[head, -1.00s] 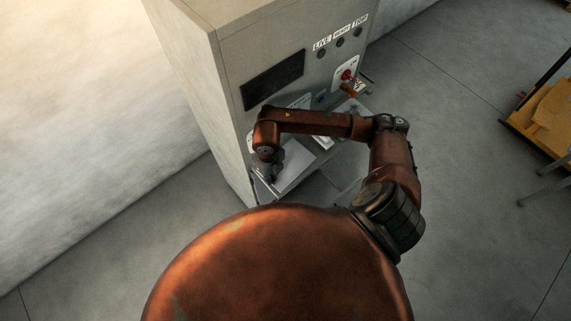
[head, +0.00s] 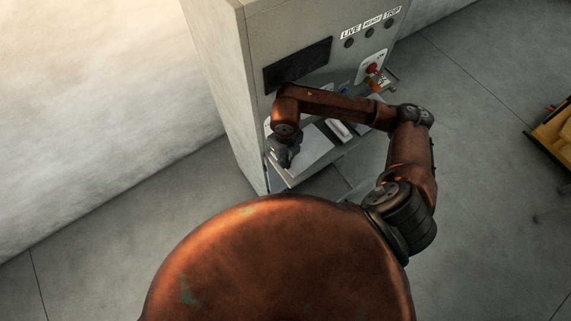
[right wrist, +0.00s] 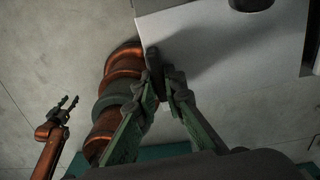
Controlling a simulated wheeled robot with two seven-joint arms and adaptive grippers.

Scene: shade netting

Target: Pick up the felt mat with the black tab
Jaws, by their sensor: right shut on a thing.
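The felt mat is a pale grey flat sheet (head: 309,146) on the cabinet's ledge in the head view. In the right wrist view the pale sheet (right wrist: 232,50) spreads across the upper right. A narrow black piece, which looks like its tab (right wrist: 154,66), is at the sheet's left edge. My right gripper (right wrist: 163,88) is shut on this black piece, between its green-sided fingers. In the head view my right gripper (head: 284,160) is at the mat's left end, partly hidden by its own wrist.
The cabinet (head: 300,25) has a dark panel, labelled indicators and a red knob (head: 373,69). A white item (head: 338,131) lies on the ledge right of the mat. A yellow object (head: 553,135) stands far right. The floor between is clear.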

